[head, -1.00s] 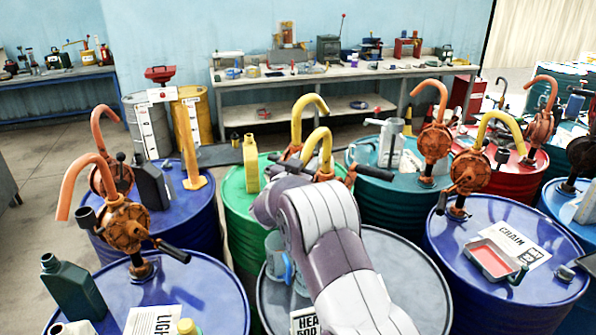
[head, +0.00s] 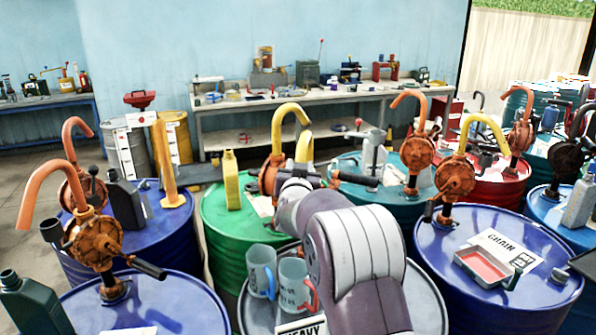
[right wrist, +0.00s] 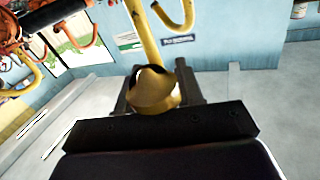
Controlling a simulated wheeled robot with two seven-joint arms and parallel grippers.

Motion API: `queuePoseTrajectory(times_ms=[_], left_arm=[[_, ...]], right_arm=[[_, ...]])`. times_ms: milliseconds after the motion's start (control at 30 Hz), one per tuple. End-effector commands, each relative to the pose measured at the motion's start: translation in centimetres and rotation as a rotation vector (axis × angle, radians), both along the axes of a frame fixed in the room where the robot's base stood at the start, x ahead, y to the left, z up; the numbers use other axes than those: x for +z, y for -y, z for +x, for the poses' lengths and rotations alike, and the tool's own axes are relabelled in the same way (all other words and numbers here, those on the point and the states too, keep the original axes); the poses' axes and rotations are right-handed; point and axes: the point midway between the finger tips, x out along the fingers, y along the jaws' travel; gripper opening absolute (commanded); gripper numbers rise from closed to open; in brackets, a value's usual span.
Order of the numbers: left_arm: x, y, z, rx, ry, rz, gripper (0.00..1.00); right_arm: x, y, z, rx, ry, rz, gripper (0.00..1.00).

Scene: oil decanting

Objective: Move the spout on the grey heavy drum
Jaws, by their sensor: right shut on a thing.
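The grey heavy drum (head: 256,315) stands at the bottom centre of the head view, with a paper label reading HEAVY (head: 300,326) on its top. Its yellow spout (head: 304,148) shows only as a short piece above my right arm; the arm hides its pump. In the right wrist view my right gripper (right wrist: 155,92) is shut around the lower end of the yellow spout (right wrist: 150,40), which rises from between the dark jaws to a hooked top. My left gripper is out of view.

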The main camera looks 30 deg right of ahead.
Motion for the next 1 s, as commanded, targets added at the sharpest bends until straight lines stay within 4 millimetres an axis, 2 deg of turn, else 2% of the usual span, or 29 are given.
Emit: queuePoseTrajectory(times_ms=[33, 67, 100, 400, 533, 800, 1000], left_arm=[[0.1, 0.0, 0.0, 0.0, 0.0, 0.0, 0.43], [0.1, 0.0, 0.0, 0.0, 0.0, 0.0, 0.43], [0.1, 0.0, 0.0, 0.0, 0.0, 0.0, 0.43], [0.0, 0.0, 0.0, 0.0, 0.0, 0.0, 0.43], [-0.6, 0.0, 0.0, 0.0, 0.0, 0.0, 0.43], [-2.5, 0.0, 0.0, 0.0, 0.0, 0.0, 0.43], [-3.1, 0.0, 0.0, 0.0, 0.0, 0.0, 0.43]], right_arm=[[0.6, 0.1, 0.0, -0.003, 0.012, -0.006, 0.0], [0.6, 0.1, 0.0, -0.003, 0.012, -0.006, 0.43], [0.6, 0.1, 0.0, -0.003, 0.012, -0.006, 0.56], [0.3, 0.0, -0.1, -0.001, 0.006, -0.003, 0.57], [0.1, -0.7, -1.0, 0.0, 0.006, -0.003, 0.57], [0.0, -4.2, -6.0, 0.001, 0.007, -0.004, 0.57], [0.2, -6.4, -9.2, 0.0, 0.009, -0.003, 0.57]])
